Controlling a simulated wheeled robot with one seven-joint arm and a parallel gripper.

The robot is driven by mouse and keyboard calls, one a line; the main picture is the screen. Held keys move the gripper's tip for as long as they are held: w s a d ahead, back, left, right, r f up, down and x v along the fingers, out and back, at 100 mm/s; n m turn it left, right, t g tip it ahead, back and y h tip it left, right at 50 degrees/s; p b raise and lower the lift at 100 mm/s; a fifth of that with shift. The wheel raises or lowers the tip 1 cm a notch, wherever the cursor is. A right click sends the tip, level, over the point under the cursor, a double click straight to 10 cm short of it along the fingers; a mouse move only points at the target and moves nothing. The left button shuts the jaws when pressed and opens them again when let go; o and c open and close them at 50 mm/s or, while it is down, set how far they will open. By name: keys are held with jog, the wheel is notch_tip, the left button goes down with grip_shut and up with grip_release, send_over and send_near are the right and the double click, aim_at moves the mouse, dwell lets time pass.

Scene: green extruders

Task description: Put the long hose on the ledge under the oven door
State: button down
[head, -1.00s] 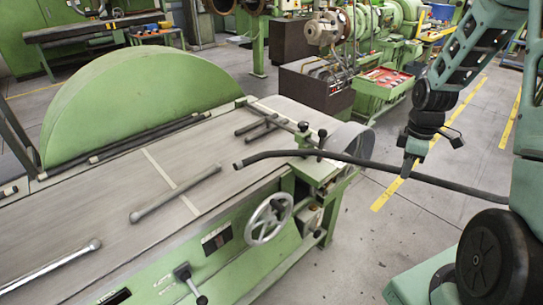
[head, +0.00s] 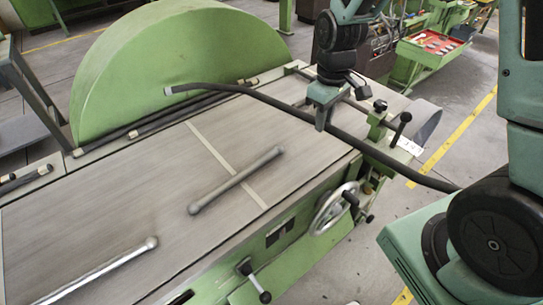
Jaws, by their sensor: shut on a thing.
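The long hose (head: 395,157) is dark and bent, with a pale tip at its left end. My gripper (head: 321,120) is shut on the hose near its middle and holds it over the right part of the grey machine table. The left end of the hose reaches close to the green half-round panel (head: 165,65). Its right end extends past the table's right edge towards my body. I cannot tell for certain which part is the oven door; a narrow ledge strip with dark hoses (head: 150,125) runs along the foot of the green panel.
A grey rod (head: 235,181) and a silver rod (head: 100,271) lie on the table (head: 120,200). A handwheel (head: 335,207) and a lever (head: 254,280) stick out at the front. Upright knobs (head: 401,128) stand at the right end. The table's left middle is bare.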

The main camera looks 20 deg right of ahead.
aim_at(318, 157)
jog(key=shift+f+p, duration=0.85)
jog(key=shift+f, duration=4.1)
jog(key=c, duration=1.3)
grip_release()
jog(key=shift+f, duration=0.1)
notch_tip(318, 157, up, 12)
jog(key=shift+b, duration=1.1)
jog(key=s+a+r+n, duration=0.1)
jog(key=s+a+r, duration=0.2)
jog(key=s+a, duration=0.5)
jog(key=s+a+r+n, duration=0.1)
jog(key=s+a+r, duration=0.2)
jog(key=s+a, duration=0.6)
jog(key=s, duration=0.4)
jog(key=shift+s+a+r+n, duration=0.15)
jog(key=shift+n, duration=0.25)
